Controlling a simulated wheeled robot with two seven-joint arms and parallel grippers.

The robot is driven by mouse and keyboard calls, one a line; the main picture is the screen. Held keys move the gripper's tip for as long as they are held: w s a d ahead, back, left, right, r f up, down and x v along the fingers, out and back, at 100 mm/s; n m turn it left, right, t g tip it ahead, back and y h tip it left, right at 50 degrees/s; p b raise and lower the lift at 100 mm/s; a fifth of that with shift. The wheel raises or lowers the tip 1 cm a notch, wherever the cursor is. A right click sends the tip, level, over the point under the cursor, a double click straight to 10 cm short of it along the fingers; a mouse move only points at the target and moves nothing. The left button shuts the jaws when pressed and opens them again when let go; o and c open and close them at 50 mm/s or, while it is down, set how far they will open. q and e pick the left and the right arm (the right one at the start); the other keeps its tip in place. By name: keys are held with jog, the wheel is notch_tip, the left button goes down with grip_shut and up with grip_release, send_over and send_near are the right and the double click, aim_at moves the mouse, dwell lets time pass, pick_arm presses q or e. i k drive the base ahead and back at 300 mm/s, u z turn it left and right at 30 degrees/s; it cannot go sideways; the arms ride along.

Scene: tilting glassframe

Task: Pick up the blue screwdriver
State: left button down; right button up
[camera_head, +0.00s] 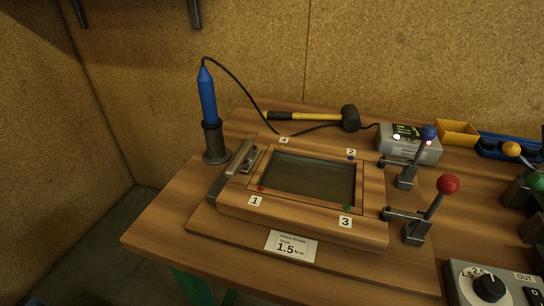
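The blue screwdriver (208,95) stands upright at the left of the workbench, its lower part inside a dark cylindrical holder (216,144). A black cable runs from its top and curves down to the right behind the wooden frame. No gripper is touching it. Neither of my grippers shows in the head view.
A wooden glass frame (300,228) with numbered corners lies mid-bench, with clamps with red (447,184) and blue (429,132) knobs at its right. The bench's front-left corner is clear.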

aim_at(211, 121)
jog(key=k, duration=1.3)
jog(key=z, duration=0.5)
jog(key=i, duration=0.7)
jog(key=z, duration=0.05)
